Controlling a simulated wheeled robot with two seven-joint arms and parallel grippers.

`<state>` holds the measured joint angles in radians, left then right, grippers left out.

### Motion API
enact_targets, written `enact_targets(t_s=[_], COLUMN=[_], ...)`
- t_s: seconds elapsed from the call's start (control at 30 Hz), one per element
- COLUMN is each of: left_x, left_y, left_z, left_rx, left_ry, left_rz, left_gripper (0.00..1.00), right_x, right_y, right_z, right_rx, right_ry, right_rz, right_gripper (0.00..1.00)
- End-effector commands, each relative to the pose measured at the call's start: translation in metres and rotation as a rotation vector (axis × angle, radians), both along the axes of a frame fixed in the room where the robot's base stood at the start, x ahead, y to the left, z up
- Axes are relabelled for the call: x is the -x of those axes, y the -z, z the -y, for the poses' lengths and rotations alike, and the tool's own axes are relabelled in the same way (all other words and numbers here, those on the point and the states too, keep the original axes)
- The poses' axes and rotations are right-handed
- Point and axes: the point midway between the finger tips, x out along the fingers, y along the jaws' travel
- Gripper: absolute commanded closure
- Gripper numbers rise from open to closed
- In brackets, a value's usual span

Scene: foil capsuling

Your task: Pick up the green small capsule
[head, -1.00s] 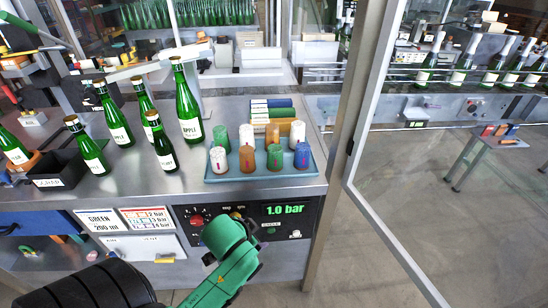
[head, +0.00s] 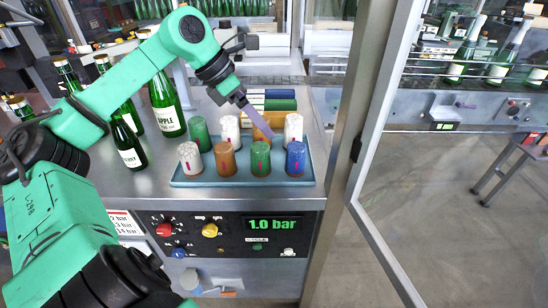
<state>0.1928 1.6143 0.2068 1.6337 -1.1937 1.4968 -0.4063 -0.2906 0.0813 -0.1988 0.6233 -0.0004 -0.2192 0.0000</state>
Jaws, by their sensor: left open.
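A blue tray (head: 245,182) on the steel bench holds two rows of upright capsules. A green capsule (head: 260,158) with a reddish mark stands in the front row, between an orange-brown capsule (head: 225,160) and a blue capsule (head: 296,160). Another green capsule (head: 201,135) stands at the back left of the tray. I cannot tell clearly which green one is the smaller. My left gripper (head: 264,129) is open, pointing down over the tray at the back row, in front of an orange capsule (head: 258,133). It appears empty. My right gripper is not in view.
White capsules (head: 190,159) (head: 293,129) stand close around on the tray. Dark green bottles (head: 165,108) stand left of the tray, beneath and beside my left arm. A metal post (head: 345,130) and glass door are close on the right. A pressure panel (head: 270,224) is below.

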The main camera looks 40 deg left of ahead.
Motion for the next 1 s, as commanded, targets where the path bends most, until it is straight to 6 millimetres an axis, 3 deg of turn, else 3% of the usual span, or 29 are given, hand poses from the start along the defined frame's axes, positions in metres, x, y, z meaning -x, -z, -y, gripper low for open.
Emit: enact_targets(t_s=[0.07,0.17,0.43,0.6,0.77,0.9,1.0], left_x=[0.016,0.023,0.003,-0.005,-0.015,-0.021,-0.022], left_y=[-0.004,-0.001,0.057,0.077,0.095,0.122,0.127], left_z=[-0.023,-0.032,-0.018,-0.013,-0.007,-0.003,-0.004], left_rx=[-0.108,-0.151,-0.147,-0.147,-0.140,-0.144,-0.148], left_ry=[-0.017,-0.023,-0.020,-0.022,-0.020,-0.021,-0.020], left_rz=[-0.057,-0.095,-0.100,-0.098,-0.097,-0.095,-0.095], left_gripper=[0.06,0.06,0.06,0.06,0.06,0.06,0.06], right_x=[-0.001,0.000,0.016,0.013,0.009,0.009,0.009], right_y=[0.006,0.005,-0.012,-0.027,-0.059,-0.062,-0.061], right_z=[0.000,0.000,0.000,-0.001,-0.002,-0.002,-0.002], right_rx=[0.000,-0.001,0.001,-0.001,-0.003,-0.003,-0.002], right_ry=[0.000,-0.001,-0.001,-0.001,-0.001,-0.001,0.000], right_rz=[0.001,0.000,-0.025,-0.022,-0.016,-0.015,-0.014], right_gripper=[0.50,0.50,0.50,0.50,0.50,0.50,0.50])
